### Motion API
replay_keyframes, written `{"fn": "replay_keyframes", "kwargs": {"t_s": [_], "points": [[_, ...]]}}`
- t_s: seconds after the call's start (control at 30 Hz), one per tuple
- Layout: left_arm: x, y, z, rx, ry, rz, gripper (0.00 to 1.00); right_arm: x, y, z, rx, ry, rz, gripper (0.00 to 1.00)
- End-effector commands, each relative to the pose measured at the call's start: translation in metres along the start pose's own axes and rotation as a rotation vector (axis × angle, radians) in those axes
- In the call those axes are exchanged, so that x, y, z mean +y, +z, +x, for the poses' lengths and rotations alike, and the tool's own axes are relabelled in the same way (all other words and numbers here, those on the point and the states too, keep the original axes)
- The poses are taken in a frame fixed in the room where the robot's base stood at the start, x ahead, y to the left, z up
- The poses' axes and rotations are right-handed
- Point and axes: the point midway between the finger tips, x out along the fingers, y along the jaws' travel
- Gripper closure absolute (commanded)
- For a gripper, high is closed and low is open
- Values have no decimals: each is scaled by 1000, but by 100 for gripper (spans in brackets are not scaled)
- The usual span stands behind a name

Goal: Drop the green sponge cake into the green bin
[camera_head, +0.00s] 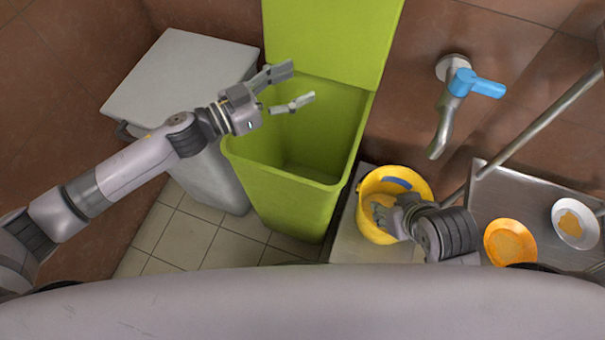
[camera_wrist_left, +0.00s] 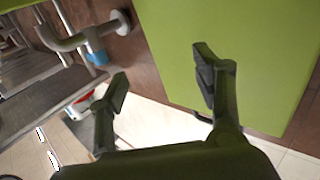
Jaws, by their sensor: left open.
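The green bin (camera_head: 290,205) stands on the tiled floor with its lid (camera_head: 333,35) raised against the wall. The part of its inside that shows looks empty. My left gripper (camera_head: 301,83) is open above the bin opening, with nothing between its fingers. In the left wrist view the open fingers (camera_wrist_left: 160,70) are also empty, in front of a large green surface (camera_wrist_left: 240,50). I see no green sponge cake in either view. My right gripper (camera_head: 388,215) is at the yellow bucket; its fingers are too small and dark to read.
A grey lidded bin (camera_head: 185,75) stands left of the green bin. The yellow bucket (camera_head: 410,178) is to the right, under a tap with a blue handle (camera_head: 475,84). An orange plate (camera_head: 510,242) and a white bowl (camera_head: 575,222) lie at the metal sink.

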Motion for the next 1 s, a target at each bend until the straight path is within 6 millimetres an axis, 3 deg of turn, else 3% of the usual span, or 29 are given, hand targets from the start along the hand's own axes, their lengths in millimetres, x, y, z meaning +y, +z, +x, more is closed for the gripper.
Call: {"fn": "replay_keyframes", "kwargs": {"t_s": [0.2,0.4,1.0], "points": [[0,-44,0,2,2,6,40,0,0,0,0,0,0,67],[0,-65,0,0,1,2,40,0,0,0,0,0,0,67],[0,-71,0,0,0,0,40,0,0,0,0,1,0,67]]}}
